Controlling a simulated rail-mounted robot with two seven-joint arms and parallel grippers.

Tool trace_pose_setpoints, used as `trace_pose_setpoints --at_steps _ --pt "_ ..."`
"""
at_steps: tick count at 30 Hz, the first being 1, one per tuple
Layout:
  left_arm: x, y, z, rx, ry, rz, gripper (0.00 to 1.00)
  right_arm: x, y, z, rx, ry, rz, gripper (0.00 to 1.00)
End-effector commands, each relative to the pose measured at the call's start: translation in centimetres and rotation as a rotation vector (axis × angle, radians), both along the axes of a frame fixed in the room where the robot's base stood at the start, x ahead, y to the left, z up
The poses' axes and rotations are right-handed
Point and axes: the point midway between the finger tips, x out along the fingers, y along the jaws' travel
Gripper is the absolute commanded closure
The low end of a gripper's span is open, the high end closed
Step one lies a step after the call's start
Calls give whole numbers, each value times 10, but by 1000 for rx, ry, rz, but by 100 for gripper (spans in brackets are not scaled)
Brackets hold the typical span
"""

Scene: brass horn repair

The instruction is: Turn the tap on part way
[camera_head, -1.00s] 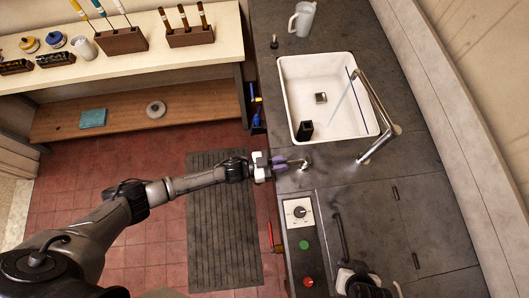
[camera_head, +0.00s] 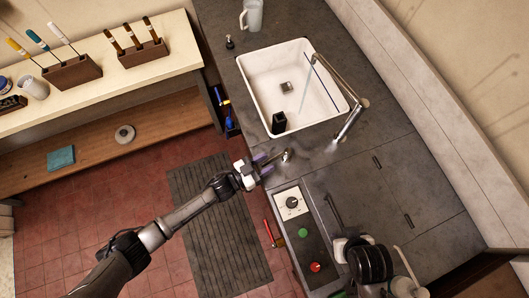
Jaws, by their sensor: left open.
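The tap's tall bent metal spout (camera_head: 352,118) rises at the sink's right side and reaches over the white sink (camera_head: 301,92). A thin pale streak hangs under its tip; I cannot tell for sure whether it is water. A small shiny lever (camera_head: 286,156) stands on the counter in front of the sink. My left gripper (camera_head: 268,161), with purple fingers, is open just left of the lever, its fingers pointing at it. Whether they touch the lever is too small to tell. My right arm shows at the bottom right; its fingers cannot be made out.
A control panel (camera_head: 300,235) with a dial, a green button and a red button lies in front of the lever. A black block (camera_head: 279,122) stands in the sink and a pitcher (camera_head: 252,15) behind it. Red tools (camera_head: 273,233) hang at the counter's front edge.

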Motion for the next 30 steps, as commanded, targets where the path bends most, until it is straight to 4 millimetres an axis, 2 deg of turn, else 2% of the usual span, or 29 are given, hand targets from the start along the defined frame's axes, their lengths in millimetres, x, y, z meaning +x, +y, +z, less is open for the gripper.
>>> trace_pose_setpoints --at_steps 8,21,30 --pt "-6 10 1 1 1 1 59 0 -1 5 -4 0 3 57" --pt "-52 78 1 2 3 1 59 0 -3 27 -11 -1 7 57" --pt "-72 108 0 0 1 0 59 1 -1 33 -5 -2 3 57"
